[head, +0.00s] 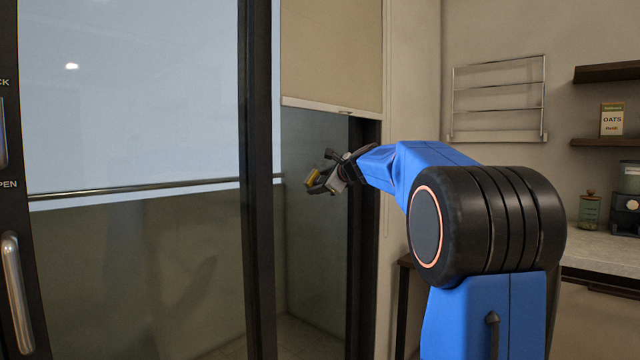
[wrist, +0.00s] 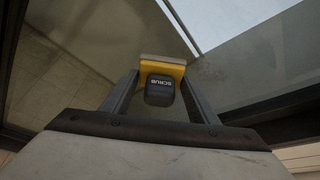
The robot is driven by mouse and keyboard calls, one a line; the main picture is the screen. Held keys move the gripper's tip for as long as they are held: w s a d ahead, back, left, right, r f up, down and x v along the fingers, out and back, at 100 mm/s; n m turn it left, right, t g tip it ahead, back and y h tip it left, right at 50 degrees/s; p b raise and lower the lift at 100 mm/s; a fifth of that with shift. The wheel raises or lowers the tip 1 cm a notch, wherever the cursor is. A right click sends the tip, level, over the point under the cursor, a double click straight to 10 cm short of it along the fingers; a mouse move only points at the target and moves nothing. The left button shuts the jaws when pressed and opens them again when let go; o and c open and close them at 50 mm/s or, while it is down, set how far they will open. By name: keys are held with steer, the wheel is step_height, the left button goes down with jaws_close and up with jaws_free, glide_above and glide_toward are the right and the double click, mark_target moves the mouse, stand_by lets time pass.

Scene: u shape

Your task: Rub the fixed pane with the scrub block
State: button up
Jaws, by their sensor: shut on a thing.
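The scrub block (wrist: 161,69) is yellow with a dark grip marked SCRUB. In the wrist view my gripper (wrist: 160,95) is shut on the dark grip, with one finger on each side. In the head view the block (head: 313,177) is at the end of my gripper (head: 325,183), on its left side. The gripper is in front of the glass pane (head: 308,140) between the dark middle post and the right frame. Whether the block touches the glass cannot be told.
A beige blind (head: 330,50) hangs over the upper part of that pane. A dark post (head: 258,200) stands left of my gripper, and a door handle (head: 16,290) is at far left. A wire rack (head: 498,100) and a counter (head: 600,250) are on the right.

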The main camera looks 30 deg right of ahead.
mark_target(316, 174)
steer(key=shift+w+a, duration=0.2)
steer(key=shift+w, duration=0.3)
steer(key=shift+w+a, duration=0.15)
steer(key=shift+w, duration=0.3)
stand_by(0.4)
steer(key=w+d+r, duration=0.1)
steer(key=w+d, duration=0.1)
steer(key=d, duration=0.3)
steer(key=w+d+r, duration=0.1)
steer(key=w+d, duration=0.1)
steer(key=d, duration=0.4)
steer(key=shift+r, duration=0.25)
stand_by(1.5)
steer(key=shift+s+a, duration=0.45)
steer(key=shift+a, duration=0.75)
steer(key=shift+s+a, duration=0.5)
steer(key=shift+a, duration=0.7)
steer(key=shift+s+a, duration=0.45)
steer(key=shift+a, duration=0.75)
steer(key=shift+s+a, duration=0.3)
steer(key=shift+a, duration=0.65)
steer(key=shift+s+a, duration=0.3)
steer(key=shift+a, duration=0.65)
steer(key=shift+r, duration=1.15)
steer(key=shift+w+d, duration=0.25)
steer(key=shift+d, duration=0.4)
steer(key=shift+w+d, duration=0.2)
steer(key=shift+d, duration=0.5)
steer(key=shift+w+d, duration=0.25)
steer(key=shift+d, duration=0.4)
